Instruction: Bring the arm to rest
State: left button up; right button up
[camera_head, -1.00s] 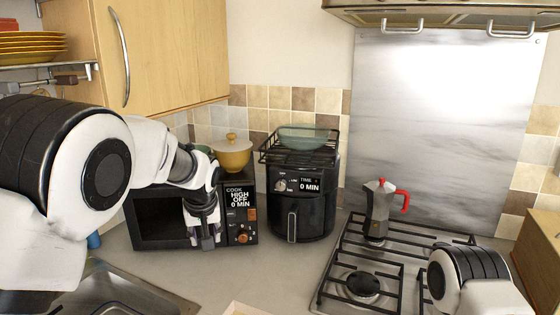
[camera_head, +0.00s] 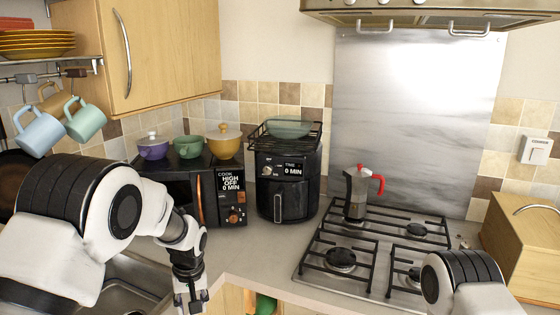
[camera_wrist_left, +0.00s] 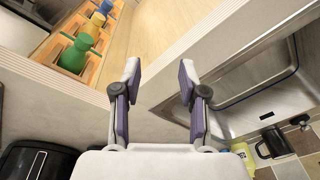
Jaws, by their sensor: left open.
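My left arm reaches in from the left in the head view. Its gripper (camera_head: 191,303) points down in front of the counter edge, low in the picture. In the left wrist view the gripper (camera_wrist_left: 158,72) has its two fingers well apart, with nothing between them. A light blue mug (camera_head: 38,132) and a green mug (camera_head: 85,122) hang from the rail at the upper left, with a brown mug (camera_head: 54,98) partly hidden behind them. The gripper is apart from all of these. Part of my right arm shows at the lower right; its gripper is out of view.
An open drawer (camera_wrist_left: 98,45) with bottles lies beside the left gripper. A sink (camera_wrist_left: 258,75) is on the other side. An air fryer (camera_head: 287,190) and a hob with a moka pot (camera_head: 357,195) stand rightward.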

pick_arm(q)
jog(key=s+a+f+g, duration=0.3)
jog(key=s+f+g, duration=0.1)
jog(key=s+f, duration=1.45)
jog(key=s+a+f+m+t+h, duration=0.1)
jog(key=s+f+m+t, duration=0.2)
jog(key=s, duration=1.5)
jog(key=shift+s+a+f+m+b, duration=0.15)
jog(key=shift+s+f+m+b, duration=0.25)
jog(key=shift+f, duration=0.3)
